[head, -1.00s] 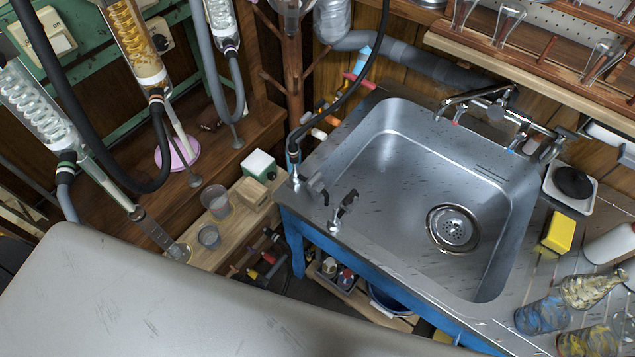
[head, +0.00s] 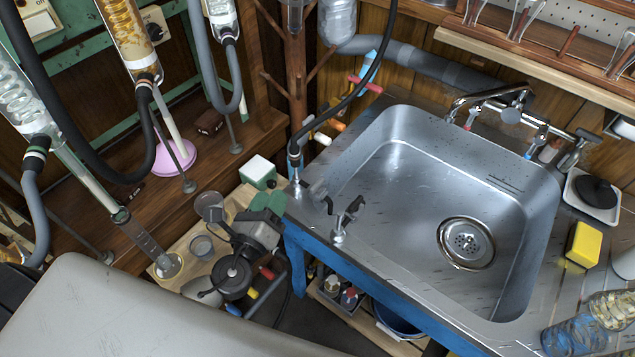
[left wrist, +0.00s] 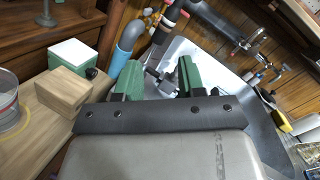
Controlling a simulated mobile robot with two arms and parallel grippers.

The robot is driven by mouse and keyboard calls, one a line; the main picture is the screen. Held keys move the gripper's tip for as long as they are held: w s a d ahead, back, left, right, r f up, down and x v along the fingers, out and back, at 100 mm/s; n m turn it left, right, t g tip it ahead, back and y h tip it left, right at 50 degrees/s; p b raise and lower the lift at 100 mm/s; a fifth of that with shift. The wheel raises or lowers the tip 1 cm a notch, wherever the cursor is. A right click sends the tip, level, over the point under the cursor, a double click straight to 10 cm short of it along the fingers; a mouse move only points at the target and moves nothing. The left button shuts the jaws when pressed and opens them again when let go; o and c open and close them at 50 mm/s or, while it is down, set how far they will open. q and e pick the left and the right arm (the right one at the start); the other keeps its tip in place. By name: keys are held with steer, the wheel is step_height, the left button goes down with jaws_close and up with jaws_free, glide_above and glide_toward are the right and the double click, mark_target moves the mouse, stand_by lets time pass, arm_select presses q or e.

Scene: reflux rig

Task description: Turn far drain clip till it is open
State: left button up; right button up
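Two small fittings stand on the sink's left rim in the head view. The farther one (head: 297,173) has a black hose on top and a grey lever (head: 318,189) beside it. The nearer one (head: 340,230) carries a black, forked lever. No label shows which is the far drain clip. My left gripper (head: 268,203), with green fingers, is left of both fittings, above the wooden bench, apart from them. In the left wrist view its fingers (left wrist: 159,80) are spread, with a dark lever (left wrist: 155,74) showing beyond the gap. My right gripper is not in view.
The steel sink (head: 400,150) has a blue frame under its edge. Glass columns and hoses hang at left. A wooden block (left wrist: 62,92) shows in the left wrist view.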

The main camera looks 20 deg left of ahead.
mark_target(311, 190)
arm_select(q)
steer(key=w+d+f+m+h, duration=0.1)
steer(key=w+d+m+h, duration=0.1)
steer(key=w+m, duration=0.1)
steer(key=w+d+f+m+g+h+p, duration=0.1)
steer(key=w+d+m, duration=0.1)
steer(key=w+m, duration=0.1)
steer(key=w+d+f+m+h, duration=0.1)
steer(key=w+d+m+h, duration=0.1)
steer(key=w+d+m, duration=0.1)
steer(key=shift+w+f+m+g+h, duration=0.35)
steer(key=shift+w+m, duration=0.2)
steer(key=shift+m, duration=0.25)
